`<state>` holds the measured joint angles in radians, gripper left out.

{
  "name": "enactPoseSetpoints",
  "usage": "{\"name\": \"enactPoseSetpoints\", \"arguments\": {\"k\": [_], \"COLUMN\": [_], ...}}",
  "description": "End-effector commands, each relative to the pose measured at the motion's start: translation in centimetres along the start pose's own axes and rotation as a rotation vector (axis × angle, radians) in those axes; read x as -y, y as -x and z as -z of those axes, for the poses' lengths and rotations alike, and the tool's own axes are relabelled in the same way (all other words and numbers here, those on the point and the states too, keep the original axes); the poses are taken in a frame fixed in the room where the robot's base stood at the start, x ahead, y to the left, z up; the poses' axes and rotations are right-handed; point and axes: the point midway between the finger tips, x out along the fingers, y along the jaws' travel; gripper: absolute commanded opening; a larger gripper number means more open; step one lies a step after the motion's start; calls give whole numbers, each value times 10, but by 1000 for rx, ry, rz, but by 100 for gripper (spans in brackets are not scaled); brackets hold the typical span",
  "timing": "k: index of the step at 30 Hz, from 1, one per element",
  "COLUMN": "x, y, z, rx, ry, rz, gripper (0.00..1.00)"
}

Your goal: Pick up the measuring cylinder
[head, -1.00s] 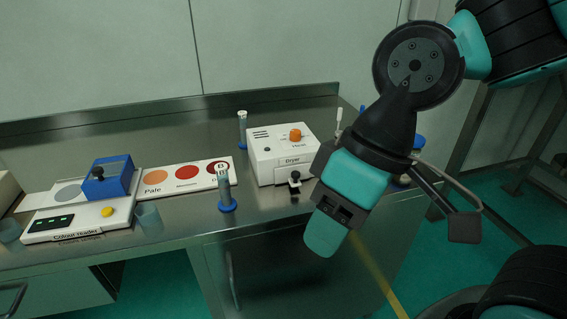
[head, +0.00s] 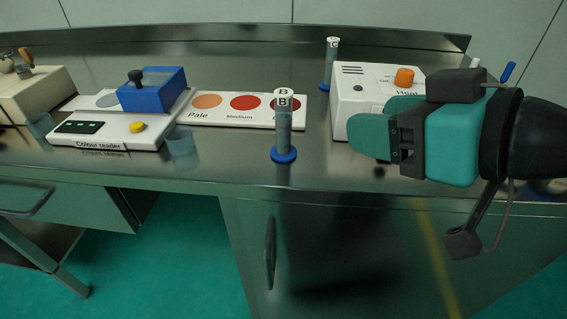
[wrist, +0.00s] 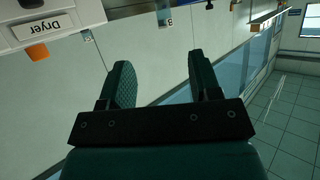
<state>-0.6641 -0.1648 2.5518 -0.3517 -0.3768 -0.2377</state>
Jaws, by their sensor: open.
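A slim grey measuring cylinder (head: 284,133) with a blue foot and a "B" label stands upright near the front edge of the steel bench. A second one, labelled "C" (head: 330,65), stands farther back, left of the dryer. My gripper (head: 372,124) is in front of the dryer, to the right of cylinder B, its fingers pointing left and apart from it. In the wrist view the fingers (wrist: 162,82) are spread with nothing between them. A small "B" label (wrist: 169,21) shows beyond them at the top.
The white dryer (head: 357,98) stands behind my gripper, partly hidden. The colour reader (head: 110,135) with a blue block (head: 152,93) sits left, beside a card of coloured discs (head: 222,122). A clear beaker (head: 181,142) stands near it. Bare bench lies around cylinder B's foot.

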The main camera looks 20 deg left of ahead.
Motion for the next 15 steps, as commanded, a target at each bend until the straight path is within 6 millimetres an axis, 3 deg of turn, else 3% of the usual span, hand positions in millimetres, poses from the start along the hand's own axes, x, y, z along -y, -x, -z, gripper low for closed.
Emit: {"name": "enactPoseSetpoints", "arguments": {"k": [8, 9, 15], "x": [9, 9, 12], "y": [-37, -36, -46], "z": [5, 13, 17], "rx": [-93, -91, -90], "ry": [42, 42, 49], "rz": [6, 8, 26], "gripper": [57, 57, 57]}}
